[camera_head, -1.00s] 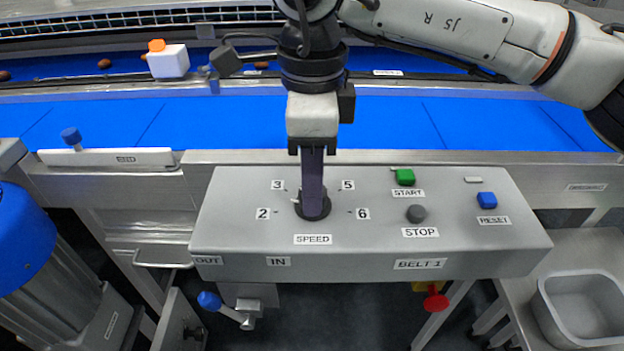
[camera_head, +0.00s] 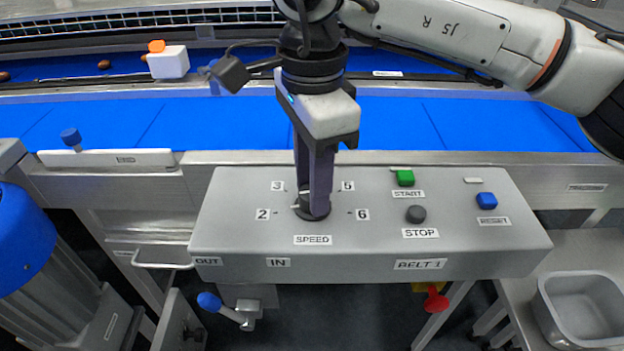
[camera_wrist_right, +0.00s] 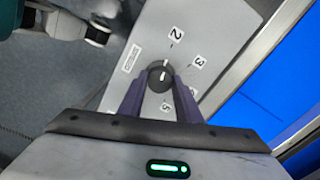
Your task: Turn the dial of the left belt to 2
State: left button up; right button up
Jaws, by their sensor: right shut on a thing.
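The black SPEED dial (camera_head: 311,210) sits on the grey control panel (camera_head: 365,255), which is labelled BELT 1. The numbers 2, 3, 5 and 6 stand around the dial. My right gripper (camera_head: 315,203) comes down from above, shut on the dial with a finger on each side. In the right wrist view the dial (camera_wrist_right: 159,76) shows between the dark fingers. Its white line points roughly toward the 2 (camera_wrist_right: 177,31); I cannot tell if it is exactly aligned. The fingers hide part of the dial in the head view. My left gripper is not in view.
The green START (camera_head: 405,177), grey STOP (camera_head: 415,214) and blue RESET (camera_head: 487,201) buttons are right of the dial. A blue belt (camera_head: 220,122) runs behind the panel. A blue-handled lever (camera_head: 222,306) and red knob (camera_head: 435,301) are below. A metal bin (camera_head: 585,312) stands at lower right.

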jog(key=shift+r, duration=0.1)
jog(key=o, duration=1.1)
jog(key=shift+c, duration=0.2)
notch_tip(320, 180, up, 10)
jog(key=shift+p, duration=0.3)
